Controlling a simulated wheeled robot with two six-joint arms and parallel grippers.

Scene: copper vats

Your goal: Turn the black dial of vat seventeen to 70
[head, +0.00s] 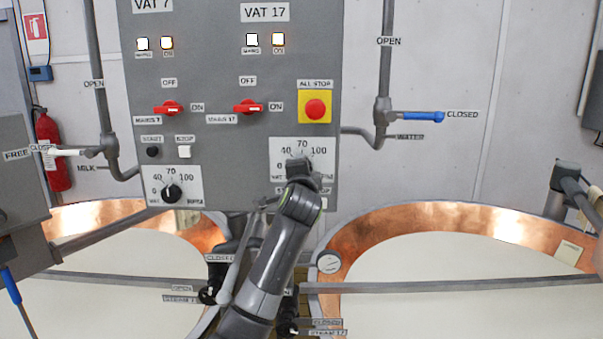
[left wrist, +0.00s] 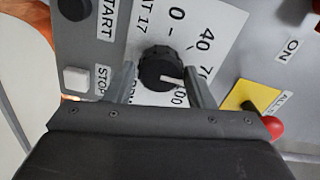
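The black dial of vat 17 (left wrist: 160,68) sits on a white scale plate marked 0, 40, 70 and 100. In the left wrist view its white mark points to the right and slightly down, between the 70 and the 100. My left gripper (left wrist: 161,62) is open, with one finger on each side of the dial and small gaps showing. In the head view my left gripper (head: 299,168) covers the dial, and only the upper part of the scale plate (head: 282,147) shows. My right gripper is in neither view.
The vat 7 dial (head: 171,193) is to the left on the same panel. A yellow plate with a red ALL STOP button (head: 315,110) and a red vat 17 switch (head: 248,107) are above. Copper vats (head: 370,233) stand below. A blue-handled water valve (head: 417,116) is at right.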

